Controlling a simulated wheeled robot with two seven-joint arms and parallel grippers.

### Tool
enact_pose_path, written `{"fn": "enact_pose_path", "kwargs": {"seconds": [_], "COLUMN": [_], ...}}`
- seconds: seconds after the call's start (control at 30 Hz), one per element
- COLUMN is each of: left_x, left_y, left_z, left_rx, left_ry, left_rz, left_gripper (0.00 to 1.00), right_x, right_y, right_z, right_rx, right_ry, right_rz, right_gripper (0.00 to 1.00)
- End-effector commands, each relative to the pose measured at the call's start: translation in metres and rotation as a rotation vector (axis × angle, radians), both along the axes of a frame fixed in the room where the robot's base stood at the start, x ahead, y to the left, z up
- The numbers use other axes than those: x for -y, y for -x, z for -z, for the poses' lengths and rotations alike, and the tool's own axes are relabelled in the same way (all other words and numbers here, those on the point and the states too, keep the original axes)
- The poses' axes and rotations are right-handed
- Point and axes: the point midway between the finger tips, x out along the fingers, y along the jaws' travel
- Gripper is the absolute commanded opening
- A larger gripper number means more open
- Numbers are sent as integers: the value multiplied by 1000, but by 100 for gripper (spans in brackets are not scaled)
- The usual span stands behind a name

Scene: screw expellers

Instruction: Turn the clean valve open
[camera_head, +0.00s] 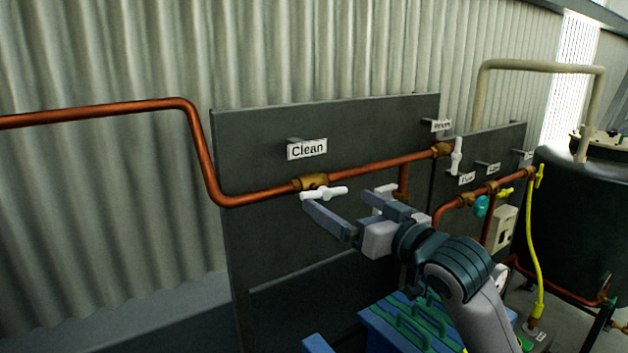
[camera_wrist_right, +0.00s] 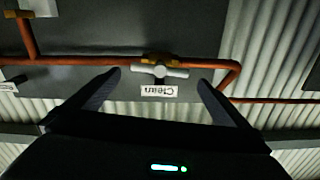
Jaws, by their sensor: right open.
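The clean valve is a brass body (camera_head: 313,182) on the copper pipe, below the "Clean" sign (camera_head: 307,149). Its white handle (camera_head: 324,193) lies roughly along the pipe. My right gripper (camera_head: 340,199) is open and empty, just in front of the handle. In the right wrist view, the white handle (camera_wrist_right: 160,71) appears between the spread fingertips of my right gripper (camera_wrist_right: 159,77), with the upside-down sign (camera_wrist_right: 158,91) beside it. I cannot tell whether a finger touches the handle.
The copper pipe (camera_head: 260,194) runs along a dark panel (camera_head: 260,130) before a corrugated wall. Another white-handled valve (camera_head: 456,157) and a teal valve (camera_head: 481,206) are to the right. A blue-and-green machine part (camera_head: 405,325) stands below my right arm. A dark tank (camera_head: 575,220) is far right.

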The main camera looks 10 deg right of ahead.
Motion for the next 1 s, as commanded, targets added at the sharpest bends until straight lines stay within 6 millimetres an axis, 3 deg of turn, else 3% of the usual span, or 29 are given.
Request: {"fn": "enact_pose_path", "kwargs": {"seconds": [0.5,0.7,1.0], "left_x": [3,3,3], "left_y": [0,0,0], "left_z": [-41,-46,-46], "left_rx": [0,0,0], "left_ry": [3,3,3], "left_rz": [-1,-1,0], "left_gripper": [100,100,100], "right_x": [-33,-40,-41], "right_y": [-82,-97,-100], "right_z": [-3,-1,0], "right_rx": [-3,-1,1], "right_ry": [0,1,2], "right_rz": [1,0,0], "right_gripper": [100,100,100]}}
